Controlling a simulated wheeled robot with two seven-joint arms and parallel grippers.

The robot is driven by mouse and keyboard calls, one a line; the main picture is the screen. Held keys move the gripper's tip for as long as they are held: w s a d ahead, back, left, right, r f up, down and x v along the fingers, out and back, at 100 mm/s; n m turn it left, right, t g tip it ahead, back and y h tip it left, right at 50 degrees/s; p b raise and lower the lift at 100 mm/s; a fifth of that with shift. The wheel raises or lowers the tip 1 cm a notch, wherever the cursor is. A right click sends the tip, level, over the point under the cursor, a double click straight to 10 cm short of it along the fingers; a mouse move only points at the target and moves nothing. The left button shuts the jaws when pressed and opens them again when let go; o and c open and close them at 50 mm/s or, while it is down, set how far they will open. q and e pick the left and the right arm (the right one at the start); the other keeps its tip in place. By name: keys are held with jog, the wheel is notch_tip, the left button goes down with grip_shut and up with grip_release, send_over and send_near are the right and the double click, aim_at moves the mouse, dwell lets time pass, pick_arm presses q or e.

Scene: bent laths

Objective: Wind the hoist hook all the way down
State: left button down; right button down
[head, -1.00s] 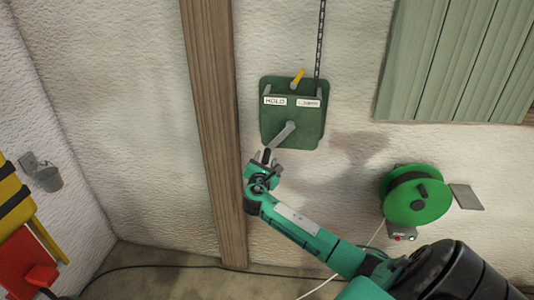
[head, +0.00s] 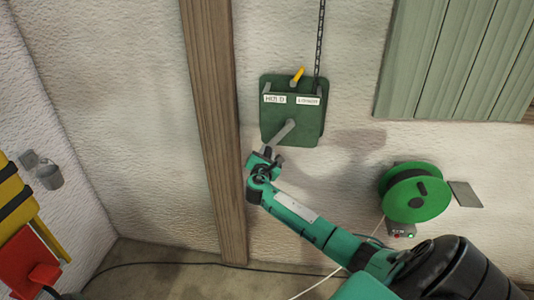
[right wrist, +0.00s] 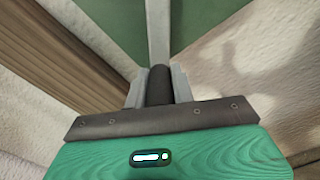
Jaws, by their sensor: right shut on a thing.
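The green hoist box (head: 290,112) is fixed to the wall, with a "HOLD" label on the left and a second label, probably "LOWER", on the right. A yellow lever (head: 297,76) at its top leans up and to the right. A grey crank arm (head: 284,132) points down and left from the box. My right gripper (head: 266,156) is at the crank's lower end. In the right wrist view it (right wrist: 158,88) is shut on the dark crank handle (right wrist: 159,86). A chain (head: 319,40) runs up from the box. The hook and my left gripper are not in view.
A wooden post (head: 213,120) stands close left of the crank. A green cable reel (head: 415,192) hangs on the wall to the right, with green shutters (head: 450,60) above. A cable runs along the floor.

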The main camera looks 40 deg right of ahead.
jog(key=s+d+f+n+p, duration=0.2)
jog(key=s+d+n+p, duration=0.2)
jog(key=n+p, duration=0.2)
jog(key=shift+s+f+n+p, duration=0.15)
jog(key=shift+s+n+p, duration=0.2)
jog(key=shift+p, duration=0.35)
dwell(0.4)
jog(key=c, duration=1.2)
grip_release()
